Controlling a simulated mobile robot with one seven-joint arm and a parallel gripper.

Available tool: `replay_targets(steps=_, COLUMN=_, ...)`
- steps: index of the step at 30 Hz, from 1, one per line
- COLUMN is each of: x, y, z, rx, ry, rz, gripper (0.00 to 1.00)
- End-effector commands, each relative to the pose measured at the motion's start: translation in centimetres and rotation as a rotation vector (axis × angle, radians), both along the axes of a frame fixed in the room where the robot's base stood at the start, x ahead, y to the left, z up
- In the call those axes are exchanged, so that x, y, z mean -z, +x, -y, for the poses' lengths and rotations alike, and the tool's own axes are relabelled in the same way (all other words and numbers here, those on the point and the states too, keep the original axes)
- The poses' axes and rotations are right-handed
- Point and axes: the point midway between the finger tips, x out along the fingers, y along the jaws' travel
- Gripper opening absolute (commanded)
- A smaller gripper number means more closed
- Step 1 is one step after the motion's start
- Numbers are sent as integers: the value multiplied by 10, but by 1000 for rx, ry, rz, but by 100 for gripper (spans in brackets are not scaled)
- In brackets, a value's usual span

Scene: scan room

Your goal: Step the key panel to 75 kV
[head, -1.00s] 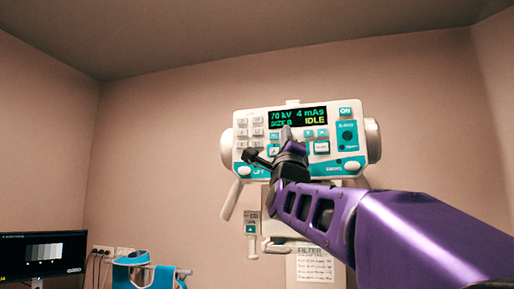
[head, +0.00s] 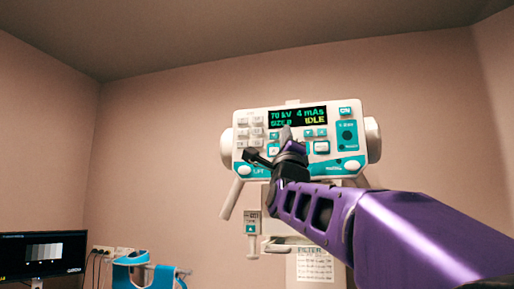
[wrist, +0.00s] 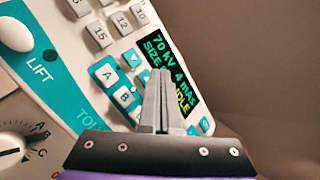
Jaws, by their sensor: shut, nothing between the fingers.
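The key panel (head: 332,121) is a white and teal unit on the back wall side, with rows of grey and teal keys. Its display (head: 297,116) reads 70 kV, 4 mAs and IDLE; in the wrist view the display (wrist: 172,85) also shows 70 kV. Small teal arrow keys (wrist: 132,58) sit beside the display, above keys A and B. My gripper (head: 287,130) is shut and empty, its tips in front of the panel just below the display. In the wrist view the shut fingers (wrist: 160,76) cover part of the display and keys. I cannot tell whether they touch.
A white LIFT button (head: 244,170) is at the panel's lower left, and a dial (wrist: 15,145) shows in the wrist view. A FILTER sheet (head: 315,264) hangs below. A monitor (head: 42,252) and a teal item (head: 135,272) are at lower left. The wall around is bare.

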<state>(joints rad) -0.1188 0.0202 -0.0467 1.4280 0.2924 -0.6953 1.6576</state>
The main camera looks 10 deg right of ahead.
Motion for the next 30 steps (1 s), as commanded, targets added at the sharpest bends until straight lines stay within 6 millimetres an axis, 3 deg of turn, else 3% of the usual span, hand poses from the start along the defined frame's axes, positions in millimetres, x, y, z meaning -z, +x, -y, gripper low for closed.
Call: replay_targets(steps=30, x=0, y=11, z=5, rx=1, ry=-1, rz=0, gripper=0)
